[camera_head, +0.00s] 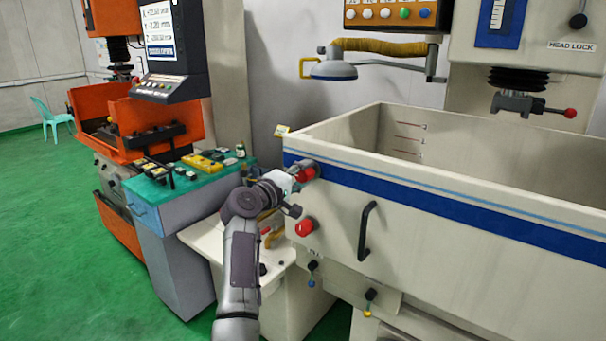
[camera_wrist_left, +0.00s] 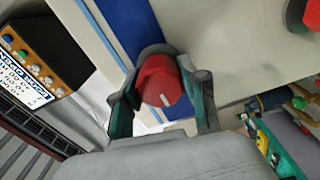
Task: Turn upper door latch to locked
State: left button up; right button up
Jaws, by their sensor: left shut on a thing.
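The upper door latch (camera_head: 306,174) is a red knob near the top left corner of the white tank's front, on the blue stripe. In the left wrist view the red knob (camera_wrist_left: 160,82) shows a short white mark on its face, pointing down and slightly right. My left gripper (camera_head: 293,180) reaches it from the left, and its two fingers (camera_wrist_left: 163,98) stand on either side of the knob, shut on it. A second red knob, the lower latch (camera_head: 305,227), sits below it and also shows in the left wrist view (camera_wrist_left: 312,14). My right gripper is not in view.
A black door handle (camera_head: 367,231) is right of the latches. A grey lamp (camera_head: 333,69) on a yellow hose hangs above the tank wall (camera_head: 450,208). A teal-topped cabinet (camera_head: 150,193) with small parts stands left of my arm.

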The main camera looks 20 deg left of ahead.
pick_arm(q)
jog(key=o, duration=1.1)
jog(key=shift+o, duration=0.2)
jog(key=v, duration=1.2)
